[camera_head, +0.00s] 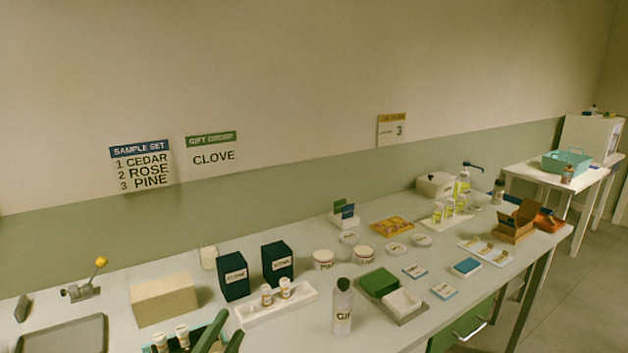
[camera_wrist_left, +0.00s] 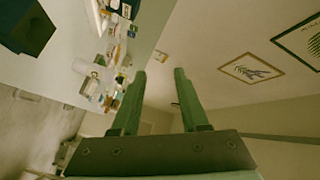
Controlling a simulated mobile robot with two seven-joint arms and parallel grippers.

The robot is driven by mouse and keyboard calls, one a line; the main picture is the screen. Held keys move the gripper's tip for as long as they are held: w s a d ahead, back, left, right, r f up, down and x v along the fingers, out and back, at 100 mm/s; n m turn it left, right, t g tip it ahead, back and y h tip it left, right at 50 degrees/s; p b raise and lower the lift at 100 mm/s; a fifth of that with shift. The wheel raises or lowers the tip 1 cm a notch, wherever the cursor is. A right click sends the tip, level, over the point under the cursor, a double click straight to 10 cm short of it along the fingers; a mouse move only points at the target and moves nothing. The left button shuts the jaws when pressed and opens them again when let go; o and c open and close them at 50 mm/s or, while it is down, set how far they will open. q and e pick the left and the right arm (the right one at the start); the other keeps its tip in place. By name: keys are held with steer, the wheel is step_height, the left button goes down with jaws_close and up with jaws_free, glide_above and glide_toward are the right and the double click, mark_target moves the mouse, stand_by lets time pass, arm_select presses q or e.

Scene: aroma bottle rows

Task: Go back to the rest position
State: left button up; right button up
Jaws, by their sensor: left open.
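My left gripper (camera_head: 231,322) shows at the bottom edge of the head view as two dark green fingers, over the near side of the table. It is open. In the left wrist view its two fingers (camera_wrist_left: 159,71) stand apart with nothing between them. The rest of my left arm is out of the head view. My right gripper is not in view.
A beige block (camera_head: 164,299) and grey tray (camera_head: 75,338) are at left. Several jars and cards fill the table's right part.

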arm_select(q)
steer(key=s+a+f+n+g+y, duration=0.25)
steer(key=s+f+n+g, duration=0.2)
steer(key=f, duration=0.25)
steer(key=s+a+f+n+g+y, duration=0.1)
steer(key=s+a+f+n+g, duration=0.2)
steer(key=s+f, duration=0.4)
steer(key=s+a+f+n+g, duration=0.2)
steer(key=s+f+n+g, duration=0.45)
steer(key=s, duration=0.75)
steer(key=w+d+f+m+t+h+b, duration=0.1)
steer(key=w+d+f+t, duration=0.1)
steer(key=f, duration=0.5)
steer(key=w+d+f+t+h+b, duration=0.1)
steer(key=w+d+f+t+h, duration=0.1)
steer(key=f, duration=0.5)
steer(key=shift+w+d+f+m+t, duration=0.35)
steer(key=shift+w+d+m+t, duration=0.05)
steer(key=shift+t, duration=0.4)
